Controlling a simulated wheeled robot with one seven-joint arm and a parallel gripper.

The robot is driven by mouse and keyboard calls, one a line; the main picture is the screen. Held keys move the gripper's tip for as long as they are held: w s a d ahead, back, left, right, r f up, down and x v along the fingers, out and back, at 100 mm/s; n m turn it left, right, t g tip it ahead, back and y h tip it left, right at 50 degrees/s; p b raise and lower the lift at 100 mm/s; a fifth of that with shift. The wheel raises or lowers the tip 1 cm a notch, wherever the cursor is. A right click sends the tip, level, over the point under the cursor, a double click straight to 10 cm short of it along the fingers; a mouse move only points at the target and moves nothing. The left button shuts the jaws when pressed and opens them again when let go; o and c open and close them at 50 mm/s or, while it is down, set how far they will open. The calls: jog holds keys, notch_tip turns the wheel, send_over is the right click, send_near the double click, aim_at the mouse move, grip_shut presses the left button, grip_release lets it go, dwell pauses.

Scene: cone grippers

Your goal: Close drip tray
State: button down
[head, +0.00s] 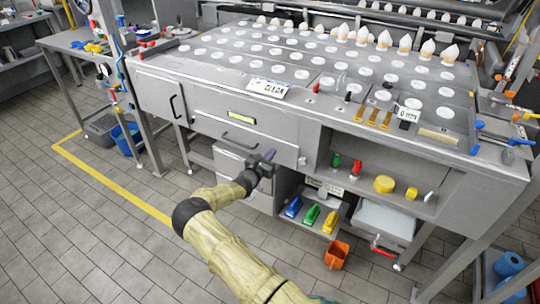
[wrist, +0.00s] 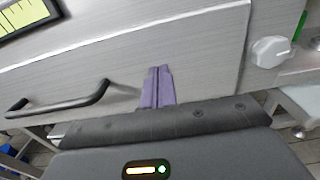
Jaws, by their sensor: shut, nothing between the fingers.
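I take the drip tray to be the wide grey metal front (head: 270,147) below the yellow label (head: 241,117) on the machine. It has a dark bar handle (head: 238,147). In the wrist view the front (wrist: 200,50) fills much of the picture, with the handle (wrist: 62,102) at the left. My gripper (head: 268,155) is at the right part of this front, right of the handle. Its purple fingers (wrist: 157,72) are together, empty and pointing at the panel. I cannot tell whether they touch it. How far the tray stands out is unclear.
A white knob (wrist: 271,52) is right of the front. An open shelf to the right holds a yellow round item (head: 384,184). Blue (head: 293,206), green and yellow items sit lower down. An orange bin (head: 337,254) is below. Floor at the left is open.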

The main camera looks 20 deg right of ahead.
jog(key=shift+w+d+r, duration=0.15)
jog(key=shift+d+r, duration=0.05)
jog(key=shift+r, duration=0.2)
jog(key=p+v, duration=0.2)
jog(key=v, duration=1.2)
jog(key=shift+s+a+f+p, duration=0.15)
jog(key=shift+s+f+p, duration=0.05)
jog(key=shift+f+p, duration=0.2)
